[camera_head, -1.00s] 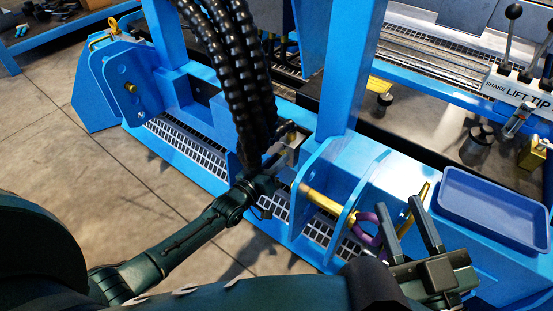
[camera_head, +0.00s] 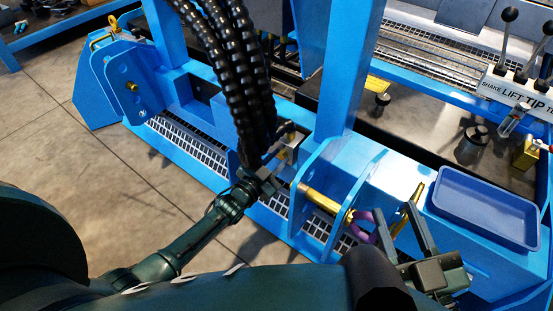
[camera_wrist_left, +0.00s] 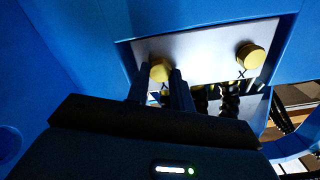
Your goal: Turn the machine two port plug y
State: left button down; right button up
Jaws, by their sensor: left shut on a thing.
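The machine's pale port plate (camera_wrist_left: 205,48) carries two yellow round plugs in the left wrist view. My left gripper (camera_wrist_left: 161,82) is shut on the left plug (camera_wrist_left: 160,69), with one finger on each side of it. A mark below this plug is partly hidden by the fingers. The other plug (camera_wrist_left: 249,56) is free on the right, with an X mark beside it. In the head view my left gripper (camera_head: 268,178) is at the blue machine beside the black hoses, and the plugs cannot be made out there. My right gripper (camera_head: 397,206) is open and empty.
Thick black hoses (camera_head: 240,80) hang close to my left gripper. A blue bracket with a yellow pin (camera_head: 322,200) and purple ring (camera_head: 362,226) stands between my grippers. A blue tray (camera_head: 487,250) and levers (camera_head: 507,40) are at the right. Floor at left is clear.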

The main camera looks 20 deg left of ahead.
pick_arm(q)
jog(key=shift+m, duration=0.9)
pick_arm(e)
jog(key=shift+r, duration=0.1)
pick_arm(q)
jog(key=c, duration=1.2)
grip_release()
pick_arm(e)
jog(key=shift+r, duration=0.1)
pick_arm(q)
jog(key=shift+s+a, duration=0.1)
jog(key=shift+s, duration=0.25)
jog(key=p+v, duration=0.4)
jog(key=v, duration=0.8)
jog(key=shift+s, duration=0.2)
pick_arm(e)
jog(key=shift+d+g+h, duration=0.4)
jog(key=shift+d+h, duration=0.15)
jog(key=shift+h, duration=0.25)
